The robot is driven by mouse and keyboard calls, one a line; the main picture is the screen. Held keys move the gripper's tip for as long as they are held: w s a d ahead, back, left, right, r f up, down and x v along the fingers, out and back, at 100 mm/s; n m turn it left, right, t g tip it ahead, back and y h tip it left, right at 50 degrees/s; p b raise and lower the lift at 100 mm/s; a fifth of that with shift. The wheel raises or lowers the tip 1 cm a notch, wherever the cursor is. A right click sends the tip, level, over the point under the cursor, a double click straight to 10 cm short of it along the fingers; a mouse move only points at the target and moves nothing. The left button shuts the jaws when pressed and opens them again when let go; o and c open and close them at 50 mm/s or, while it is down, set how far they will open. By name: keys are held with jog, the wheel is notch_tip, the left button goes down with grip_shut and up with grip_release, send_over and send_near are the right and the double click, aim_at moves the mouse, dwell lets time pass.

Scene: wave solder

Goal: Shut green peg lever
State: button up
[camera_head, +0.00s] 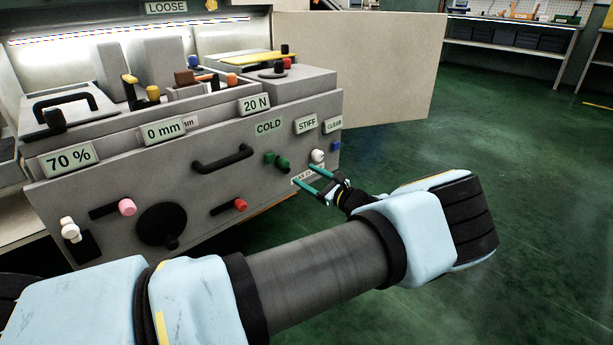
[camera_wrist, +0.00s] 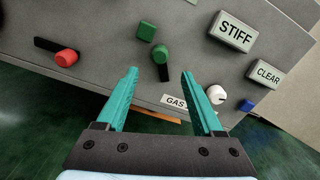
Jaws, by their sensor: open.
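The green peg lever (camera_wrist: 160,53) is a round green knob with a short dark arm or slot below it, on the grey front panel of the machine. In the head view the green knob (camera_head: 283,164) sits low on the right part of the panel. A green square block (camera_wrist: 146,30) is just above and left of it in the wrist view. My gripper (camera_wrist: 160,73) is open, with its two teal fingers on either side of the knob in that picture and nothing between them. In the head view my gripper (camera_head: 304,175) is right of and below the knob, apparently apart from it.
A white knob (camera_wrist: 216,94) and a blue block (camera_wrist: 247,105) are close to the right finger. A red peg (camera_wrist: 66,57) in a dark slot lies left. A black bar handle (camera_head: 222,159) and a black disc (camera_head: 162,225) stand out from the panel. Open green floor lies right.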

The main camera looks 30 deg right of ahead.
aim_at(287, 166)
jog(key=b, duration=0.5)
jog(key=f+b, duration=0.1)
jog(key=b, duration=0.5)
jog(key=shift+d+f, duration=0.25)
jog(key=shift+d, duration=0.05)
jog(key=shift+b, duration=1.05)
jog(key=w+b, duration=0.2)
jog(key=w, duration=0.1)
jog(key=w+a+b, duration=0.1)
jog(key=w+b, duration=0.2)
jog(key=w+a+r+b, duration=0.1)
jog(key=w+b, duration=0.1)
jog(key=w, duration=0.1)
jog(key=shift+w+a+b, duration=0.25)
jog(key=shift+w+b, duration=0.15)
jog(key=shift+w+a+r, duration=0.1)
jog(key=shift+w+r, duration=0.1)
jog(key=shift+w, duration=0.15)
grip_shut()
